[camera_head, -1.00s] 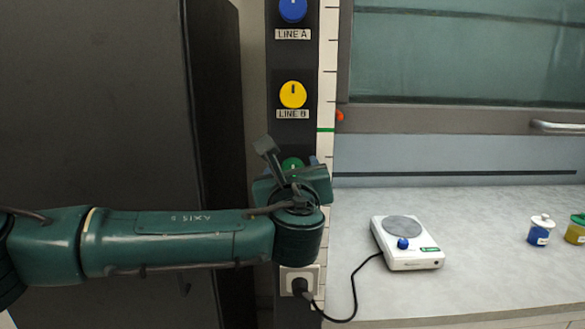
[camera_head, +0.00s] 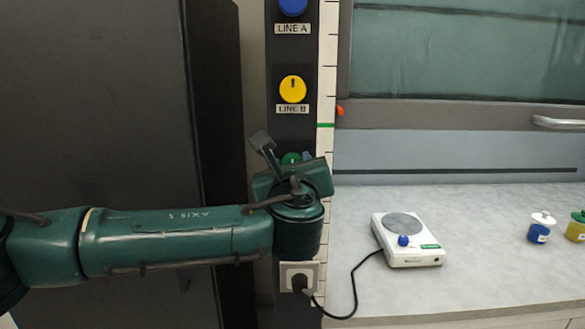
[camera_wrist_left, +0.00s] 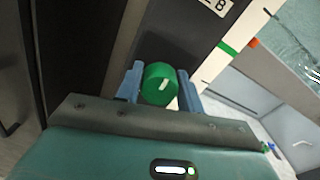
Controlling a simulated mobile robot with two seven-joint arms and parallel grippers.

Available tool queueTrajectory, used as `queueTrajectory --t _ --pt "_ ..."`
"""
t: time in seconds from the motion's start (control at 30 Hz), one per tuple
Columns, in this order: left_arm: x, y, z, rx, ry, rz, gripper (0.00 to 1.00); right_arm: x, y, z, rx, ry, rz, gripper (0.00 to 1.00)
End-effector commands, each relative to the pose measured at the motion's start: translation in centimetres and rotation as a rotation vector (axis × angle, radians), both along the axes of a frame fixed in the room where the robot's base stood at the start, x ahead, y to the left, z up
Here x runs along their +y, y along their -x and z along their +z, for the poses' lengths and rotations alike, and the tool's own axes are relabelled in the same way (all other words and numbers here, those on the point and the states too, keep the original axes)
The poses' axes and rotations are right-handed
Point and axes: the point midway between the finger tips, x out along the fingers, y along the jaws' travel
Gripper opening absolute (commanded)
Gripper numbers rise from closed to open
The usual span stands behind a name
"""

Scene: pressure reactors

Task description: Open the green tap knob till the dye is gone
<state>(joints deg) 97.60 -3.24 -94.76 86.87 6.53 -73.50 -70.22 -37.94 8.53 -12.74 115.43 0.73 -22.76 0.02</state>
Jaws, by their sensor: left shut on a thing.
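The green tap knob (camera_wrist_left: 160,84) sits on the dark panel below the LINE B label. In the left wrist view my left gripper (camera_wrist_left: 159,86) has its two blue fingers on either side of the knob, shut on it. A white mark on the knob's face is tilted. In the head view only the top of the green knob (camera_head: 291,158) shows above my left wrist, which hides the rest. No dye and no vessel of dye can be made out. My right gripper is not in view.
A yellow LINE B knob (camera_head: 292,89) and a blue LINE A knob (camera_head: 293,6) are above on the same panel. A white hotplate (camera_head: 407,240) with a black cord and small jars (camera_head: 539,228) stand on the bench to the right. A dark cabinet (camera_head: 95,100) is at left.

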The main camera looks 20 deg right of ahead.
Motion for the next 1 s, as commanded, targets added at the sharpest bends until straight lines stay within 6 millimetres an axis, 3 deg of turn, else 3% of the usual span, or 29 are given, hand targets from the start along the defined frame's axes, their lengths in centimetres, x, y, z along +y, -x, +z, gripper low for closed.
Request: queueTrajectory --t 0.7,1.0 --pt "0.2 -0.1 -0.6 0.174 0.597 0.003 0.15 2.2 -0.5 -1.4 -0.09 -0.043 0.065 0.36" --pt "0.2 -0.1 -0.6 0.252 0.868 0.003 0.15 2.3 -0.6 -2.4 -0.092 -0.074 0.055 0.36"
